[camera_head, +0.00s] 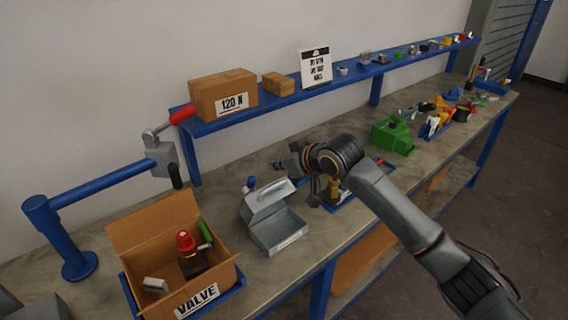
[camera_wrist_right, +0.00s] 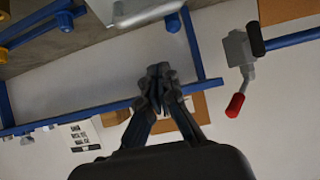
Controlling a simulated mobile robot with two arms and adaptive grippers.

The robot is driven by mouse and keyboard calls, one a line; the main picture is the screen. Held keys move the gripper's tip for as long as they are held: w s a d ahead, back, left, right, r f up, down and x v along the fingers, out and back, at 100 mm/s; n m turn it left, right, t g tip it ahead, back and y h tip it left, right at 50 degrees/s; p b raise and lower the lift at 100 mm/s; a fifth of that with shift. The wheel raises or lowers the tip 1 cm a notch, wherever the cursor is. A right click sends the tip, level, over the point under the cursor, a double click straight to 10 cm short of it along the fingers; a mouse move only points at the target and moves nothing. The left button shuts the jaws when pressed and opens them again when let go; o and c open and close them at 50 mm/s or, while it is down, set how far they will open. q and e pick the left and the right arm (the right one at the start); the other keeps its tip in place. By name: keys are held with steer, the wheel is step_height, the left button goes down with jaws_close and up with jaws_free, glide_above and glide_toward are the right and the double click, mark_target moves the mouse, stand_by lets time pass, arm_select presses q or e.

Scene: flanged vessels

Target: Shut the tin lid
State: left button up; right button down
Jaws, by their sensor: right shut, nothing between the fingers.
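The tin (camera_head: 280,233) is a grey metal box on the bench in the middle of the head view. Its lid (camera_head: 268,193), with a handle on top, stands raised at the back, so the tin is open and looks empty inside. In the right wrist view, a pale grey part that looks like the lid (camera_wrist_right: 135,12) shows at the top edge. My right gripper (camera_head: 280,164) is behind and above the lid, apart from it in the picture. Its fingers are closed together and empty in the wrist view (camera_wrist_right: 160,73). My left gripper is not in view.
A cardboard box (camera_head: 130,236) marked VALVE stands left of the tin. A blue post with a jointed arm and red handle (camera_head: 181,114) is behind it. A blue shelf (camera_head: 215,124) runs along the wall. A green case (camera_head: 393,137) stands farther right.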

mark_target(275, 184)
steer(key=p+x, duration=0.1)
steer(key=x, duration=0.4)
steer(key=shift+w+a+f, duration=0.15)
steer(key=shift+w+a, duration=0.1)
steer(key=shift+s+d+f+p, duration=0.7)
steer(key=shift+s+f+p, duration=0.2)
steer(key=shift+f+p, duration=0.1)
steer(key=shift+s+d+f, duration=0.25)
steer(key=shift+s+d, duration=0.05)
steer(key=shift+s, duration=0.05)
steer(key=shift+a+f, duration=0.1)
